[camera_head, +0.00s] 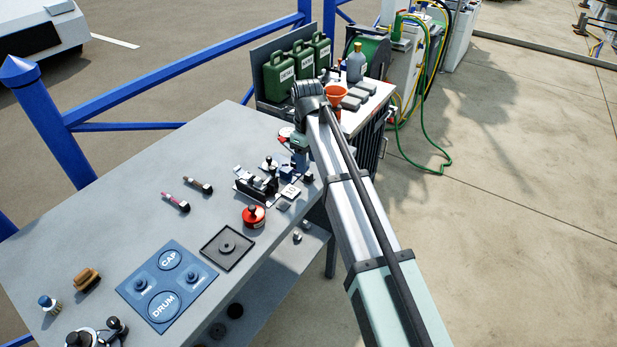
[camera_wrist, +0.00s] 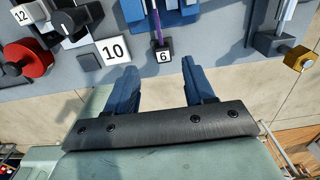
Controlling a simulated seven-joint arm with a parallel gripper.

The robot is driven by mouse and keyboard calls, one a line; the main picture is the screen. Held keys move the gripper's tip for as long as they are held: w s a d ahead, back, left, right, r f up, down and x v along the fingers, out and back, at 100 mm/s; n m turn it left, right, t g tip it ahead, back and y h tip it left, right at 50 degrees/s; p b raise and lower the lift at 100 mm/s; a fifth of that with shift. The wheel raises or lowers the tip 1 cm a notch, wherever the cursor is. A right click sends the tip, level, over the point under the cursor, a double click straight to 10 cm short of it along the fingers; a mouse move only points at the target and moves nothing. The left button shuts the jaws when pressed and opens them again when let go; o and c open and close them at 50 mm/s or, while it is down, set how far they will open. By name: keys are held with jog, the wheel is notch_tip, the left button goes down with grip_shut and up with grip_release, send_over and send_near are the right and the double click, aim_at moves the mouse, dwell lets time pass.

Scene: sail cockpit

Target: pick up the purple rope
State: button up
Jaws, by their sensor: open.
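A thin purple strand (camera_wrist: 157,30), which looks like the purple rope, shows at the top of the wrist view. It runs down to a dark block with a white card marked 6 (camera_wrist: 163,57) and lies over or beside a blue part (camera_wrist: 182,17). I cannot pick it out in the head view, where my arm and gripper crowd that spot. My gripper (camera_wrist: 159,67) is open and empty, its blue fingers apart on either side of the 6 block in the picture. In the head view my gripper (camera_head: 300,158) is over the workbench's right end.
A card marked 10 (camera_wrist: 114,50) and a brass hex part (camera_wrist: 299,58) flank the 6 block. Green cans (camera_head: 279,73) stand behind.

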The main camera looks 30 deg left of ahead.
aim_at(309, 174)
jog(key=shift+w+f, duration=0.2)
jog(key=shift+f, duration=2.4)
grip_shut()
